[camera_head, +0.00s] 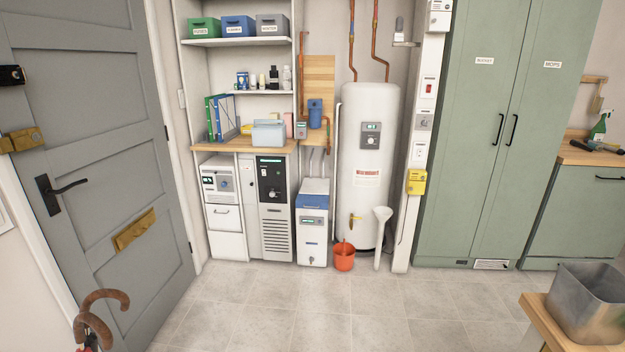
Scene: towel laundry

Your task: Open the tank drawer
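A white appliance (219,180) with a small panel and dial stands low at the left, under the wooden counter. A white box-shaped unit with a blue band (313,222) stands on the floor farther right and also looks closed. I cannot tell which front is the tank drawer; no label that says so is readable. Neither of my grippers shows.
A grey door (95,150) with a lever handle is at the left, with brown curved handles (100,300) before it. A metal bin (590,300) sits lower right. The tiled floor (330,310) is clear.

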